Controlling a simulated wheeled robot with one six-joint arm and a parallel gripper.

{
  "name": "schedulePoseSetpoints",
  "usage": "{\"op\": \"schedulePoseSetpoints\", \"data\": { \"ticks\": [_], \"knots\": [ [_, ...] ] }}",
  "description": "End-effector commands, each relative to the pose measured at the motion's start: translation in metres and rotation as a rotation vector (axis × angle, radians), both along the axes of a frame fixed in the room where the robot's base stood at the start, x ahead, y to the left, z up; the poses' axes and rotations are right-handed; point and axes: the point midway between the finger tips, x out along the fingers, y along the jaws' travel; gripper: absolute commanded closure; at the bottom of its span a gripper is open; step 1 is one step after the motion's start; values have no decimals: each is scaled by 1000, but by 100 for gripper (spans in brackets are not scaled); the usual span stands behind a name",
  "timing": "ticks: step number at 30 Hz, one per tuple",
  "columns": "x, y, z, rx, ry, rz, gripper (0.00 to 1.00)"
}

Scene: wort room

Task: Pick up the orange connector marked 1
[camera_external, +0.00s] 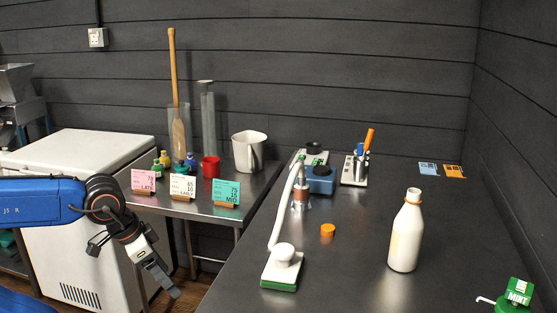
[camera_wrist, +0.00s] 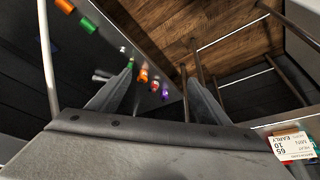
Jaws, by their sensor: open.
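In the wrist view a small orange piece (camera_wrist: 143,75) sits in a row with red and purple pieces along the dark bench's edge, seen between my fingers. It may be the orange connector, but no mark 1 is readable. That row is not visible in the external view. My gripper (camera_external: 167,283) hangs down at the lower left of the external view, apart from the bench. In the wrist view my gripper (camera_wrist: 160,76) has its two fingers spread, with nothing between them.
The dark bench (camera_external: 345,285) carries a white bottle (camera_external: 405,238), an orange cap (camera_external: 328,230) and a white-and-green device (camera_external: 283,268). A side table holds a red cup (camera_external: 210,166), a jug (camera_external: 249,151) and several cards. A white chest (camera_external: 85,165) stands behind my arm.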

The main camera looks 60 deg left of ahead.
Motion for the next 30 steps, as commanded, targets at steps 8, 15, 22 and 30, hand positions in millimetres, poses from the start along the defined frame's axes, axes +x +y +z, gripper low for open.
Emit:
{"op": "schedulePoseSetpoints", "data": {
  "ticks": [8, 15, 22, 30],
  "knots": [
    [0, 0, 0, 0, 0, 0, 55],
    [0, 0, 0, 0, 0, 0, 62],
    [1, 0, 27, 0, -4, 0, 62],
    [1, 0, 117, 0, -4, 0, 62]
  ]
}}
